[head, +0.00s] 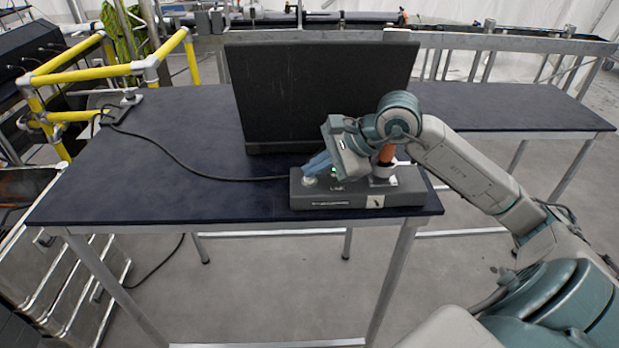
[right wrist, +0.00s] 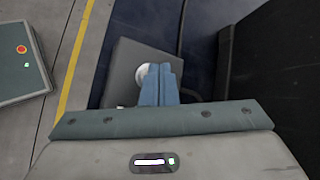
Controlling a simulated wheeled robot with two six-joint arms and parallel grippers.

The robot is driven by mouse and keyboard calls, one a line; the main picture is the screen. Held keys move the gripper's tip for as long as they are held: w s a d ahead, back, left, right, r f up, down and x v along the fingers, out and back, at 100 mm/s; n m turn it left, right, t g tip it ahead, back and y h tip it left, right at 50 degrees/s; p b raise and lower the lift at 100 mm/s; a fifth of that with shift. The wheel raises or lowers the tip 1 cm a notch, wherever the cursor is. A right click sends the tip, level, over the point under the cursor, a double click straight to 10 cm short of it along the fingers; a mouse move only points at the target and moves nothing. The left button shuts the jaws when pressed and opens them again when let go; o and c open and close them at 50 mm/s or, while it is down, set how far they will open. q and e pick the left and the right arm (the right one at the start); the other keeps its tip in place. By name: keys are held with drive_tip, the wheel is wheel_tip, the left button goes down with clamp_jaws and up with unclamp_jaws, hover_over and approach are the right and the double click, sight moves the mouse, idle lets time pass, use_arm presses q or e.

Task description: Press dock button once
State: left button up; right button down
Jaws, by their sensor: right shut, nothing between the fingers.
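The dock (head: 335,203) is a low dark grey box at the front right of the table. It also shows in the right wrist view (right wrist: 125,60). A round white button (head: 309,182) sits on its left end; in the right wrist view the button (right wrist: 142,76) is partly hidden behind my fingers. My right gripper (head: 316,165) is shut and empty, its blue fingers tilted down over the button. In the right wrist view the fingertips (right wrist: 160,68) overlap the button's right side. I cannot tell whether they touch it. My left gripper is not in view.
A large black panel (head: 310,95) stands on the dark table (head: 200,195) behind the dock. An orange object (head: 387,153) stands on the dock's right part. A black cable (head: 190,168) runs left from the dock. Yellow rails (head: 80,68) stand at the left. The table's left part is mostly clear.

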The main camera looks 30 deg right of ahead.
sight(315, 182)
drive_tip(key=shift+f, duration=0.2)
drive_tip(key=shift+r, duration=0.1)
idle(0.5)
drive_tip(key=shift+r, duration=0.75)
wheel_tip(315, 182, up, 5)
drive_tip(key=p, duration=0.2)
drive_tip(key=shift+p, duration=0.3)
idle(0.7)
